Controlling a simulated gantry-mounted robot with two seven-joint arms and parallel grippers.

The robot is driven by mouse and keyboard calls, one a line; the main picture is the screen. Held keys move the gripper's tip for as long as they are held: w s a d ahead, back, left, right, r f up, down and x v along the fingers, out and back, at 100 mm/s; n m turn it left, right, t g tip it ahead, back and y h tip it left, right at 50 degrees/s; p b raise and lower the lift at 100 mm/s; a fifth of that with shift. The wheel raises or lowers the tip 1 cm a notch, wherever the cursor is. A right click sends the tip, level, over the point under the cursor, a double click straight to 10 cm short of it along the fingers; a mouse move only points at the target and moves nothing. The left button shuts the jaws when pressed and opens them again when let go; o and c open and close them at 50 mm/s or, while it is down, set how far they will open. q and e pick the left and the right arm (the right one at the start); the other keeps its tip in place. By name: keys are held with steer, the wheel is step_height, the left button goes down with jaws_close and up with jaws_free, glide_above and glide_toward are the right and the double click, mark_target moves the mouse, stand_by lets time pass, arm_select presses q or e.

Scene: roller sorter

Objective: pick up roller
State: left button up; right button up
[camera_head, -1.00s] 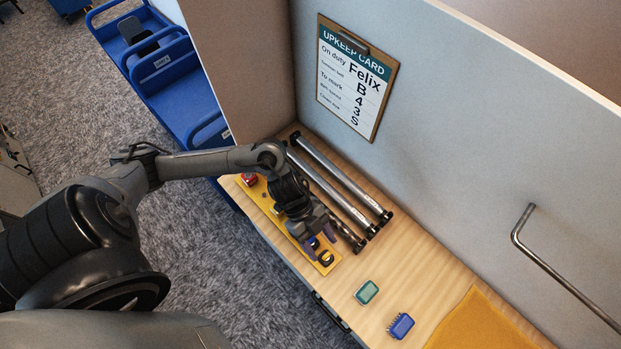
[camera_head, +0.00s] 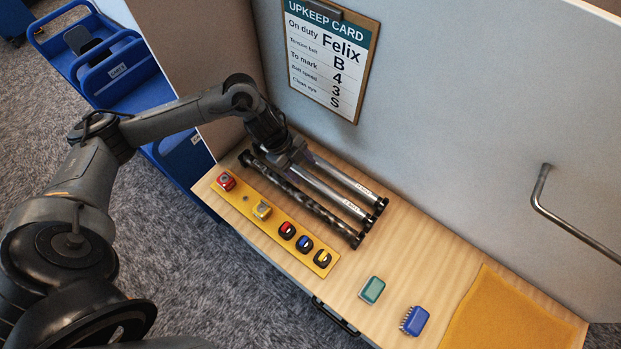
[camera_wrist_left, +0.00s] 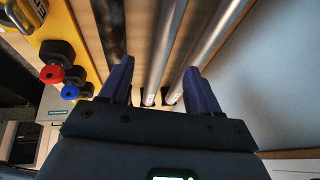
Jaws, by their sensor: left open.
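Three rollers lie side by side on the wooden counter. The front roller (camera_head: 305,202) is dark and mottled. The middle roller (camera_head: 335,198) and the back roller (camera_head: 345,178) are plain silver with small labels near their right ends. My left gripper (camera_head: 292,162) is over the left part of the rollers, partly hiding the silver ones. In the left wrist view its dark blue fingers (camera_wrist_left: 158,66) are spread and empty, with the middle roller (camera_wrist_left: 165,45) running between them. The back roller (camera_wrist_left: 210,40) passes by the right finger. Whether a finger touches a roller cannot be told. My right gripper is not in view.
A yellow strip (camera_head: 275,226) with several coloured knobs lies along the counter's front edge. A green block (camera_head: 372,290), a blue brush (camera_head: 415,321) and an orange mat (camera_head: 505,315) lie to the right. A grey wall with a clipboard card (camera_head: 328,55) and metal bar (camera_head: 570,220) stands behind.

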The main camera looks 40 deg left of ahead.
mark_target(308, 176)
arm_select(q)
steer(key=shift+a+x, duration=0.1)
steer(key=shift+x, duration=1.25)
steer(key=shift+a+x, duration=0.15)
steer(key=shift+x, duration=1.15)
steer(key=shift+f, duration=0.1)
steer(key=shift+c, duration=0.3)
jaws_close()
